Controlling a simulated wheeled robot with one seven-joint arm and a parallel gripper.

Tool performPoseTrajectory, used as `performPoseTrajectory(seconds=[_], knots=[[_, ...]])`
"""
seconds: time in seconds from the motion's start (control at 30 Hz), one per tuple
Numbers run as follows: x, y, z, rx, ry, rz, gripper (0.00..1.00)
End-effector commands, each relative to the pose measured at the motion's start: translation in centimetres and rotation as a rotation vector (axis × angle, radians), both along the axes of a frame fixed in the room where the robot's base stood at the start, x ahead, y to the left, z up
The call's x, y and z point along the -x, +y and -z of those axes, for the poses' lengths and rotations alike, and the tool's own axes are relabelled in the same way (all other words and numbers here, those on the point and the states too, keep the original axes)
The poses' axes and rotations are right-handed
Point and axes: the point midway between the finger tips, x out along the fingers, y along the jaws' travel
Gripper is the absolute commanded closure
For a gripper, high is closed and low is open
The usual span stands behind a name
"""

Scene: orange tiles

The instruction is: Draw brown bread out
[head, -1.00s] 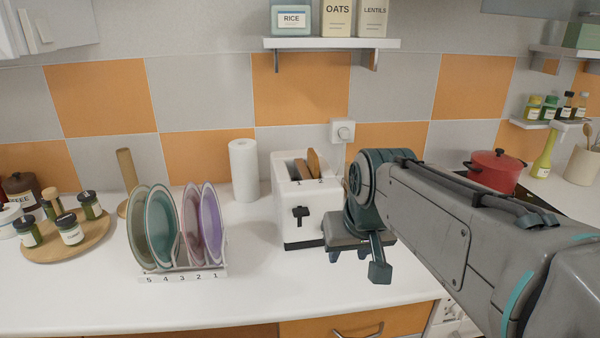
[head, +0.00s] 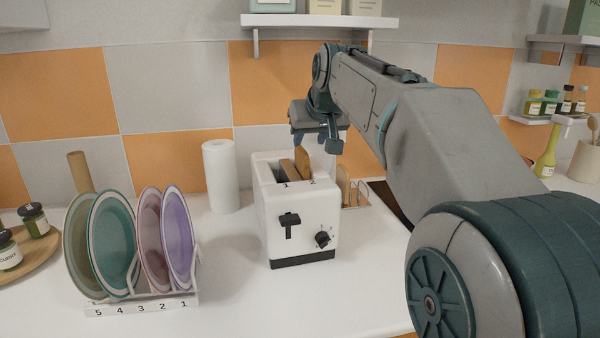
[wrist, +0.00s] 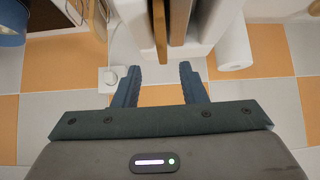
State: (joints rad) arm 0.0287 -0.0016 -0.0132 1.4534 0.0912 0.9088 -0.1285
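The white toaster (head: 295,222) stands on the counter with two slots marked 1 and 2. A darker brown slice (head: 287,169) sits low in slot 1. A golden-brown slice (head: 302,160) stands higher in slot 2. I cannot tell for sure which is the brown bread. My gripper (head: 313,139) is above the toaster, close over the slices. In the wrist view my gripper (wrist: 159,86) is open and empty, its fingers apart. There the golden-brown slice (wrist: 160,30) is roughly centred between the fingers, and the darker slice (wrist: 180,20) is beside it. Neither is visibly touched.
A wire rack with bread (head: 346,184) stands right of the toaster. A paper roll (head: 221,176) and a plate rack (head: 140,306) with several plates are to the left. A shelf (head: 320,20) hangs above. The counter in front of the toaster is clear.

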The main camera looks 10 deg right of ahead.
Motion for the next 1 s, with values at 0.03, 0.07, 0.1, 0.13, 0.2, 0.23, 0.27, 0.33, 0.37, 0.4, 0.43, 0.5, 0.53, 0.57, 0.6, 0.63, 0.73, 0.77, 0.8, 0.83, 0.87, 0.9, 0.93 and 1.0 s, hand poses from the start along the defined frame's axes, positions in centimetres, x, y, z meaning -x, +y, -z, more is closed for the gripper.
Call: performPoseTrajectory(seconds=[0.03, 0.07, 0.1, 0.13, 0.2, 0.23, 0.27, 0.33, 0.37, 0.4, 0.43, 0.5, 0.53, 0.57, 0.6, 0.63, 0.73, 0.77, 0.8, 0.83, 0.87, 0.9, 0.93, 1.0], knots=[[-0.7, 0.1, 0.9, -0.001, 0.003, -0.001, 0.62], [-1.0, 0.1, 1.2, -0.001, 0.003, -0.001, 0.62], [-1.5, 0.1, 1.6, -0.001, 0.003, -0.001, 0.62], [-1.8, 0.2, 1.9, -0.001, 0.002, -0.001, 0.62], [-2.2, 0.2, 2.3, -0.001, 0.002, -0.001, 0.62], [-2.3, 0.2, 2.4, 0.0, 0.001, 0.0, 0.62], [-2.4, 0.2, 2.5, 0.0, 0.001, 0.0, 0.62], [-2.6, 0.2, 2.7, 0.0, 0.0, 0.0, 0.62], [-2.7, 0.3, 2.8, 0.0, 0.001, 0.0, 0.62], [-2.9, 0.3, 3.0, -0.001, 0.001, -0.001, 0.62], [-3.1, 0.4, 3.2, -0.001, 0.002, -0.001, 0.62], [-3.7, 0.5, 3.9, -0.001, 0.003, -0.001, 0.62], [-4.1, 0.6, 4.2, -0.001, 0.003, -0.001, 0.62], [-4.4, 0.7, 4.6, -0.001, 0.003, -0.001, 0.62], [-4.9, 0.8, 5.0, -0.001, 0.003, -0.001, 0.62], [-5.2, 0.8, 5.3, -0.001, 0.003, -0.001, 0.62], [-6.0, 0.8, 6.1, 0.0, 0.001, 0.0, 0.62], [-6.1, 0.8, 6.2, 0.0, 0.0, 0.0, 0.62], [-6.2, 0.8, 6.2, 0.0, 0.0, 0.0, 0.62], [-6.2, 0.8, 6.2, 0.0, 0.0, 0.0, 0.62], [-6.2, 0.8, 6.2, 0.0, -0.001, 0.0, 0.62], [-6.2, 0.8, 6.2, 0.0, -0.001, 0.0, 0.62], [-6.2, 0.8, 6.2, 0.0, 0.0, 0.0, 0.62], [-6.2, 0.8, 6.2, 0.0, 0.0, 0.0, 0.7]])
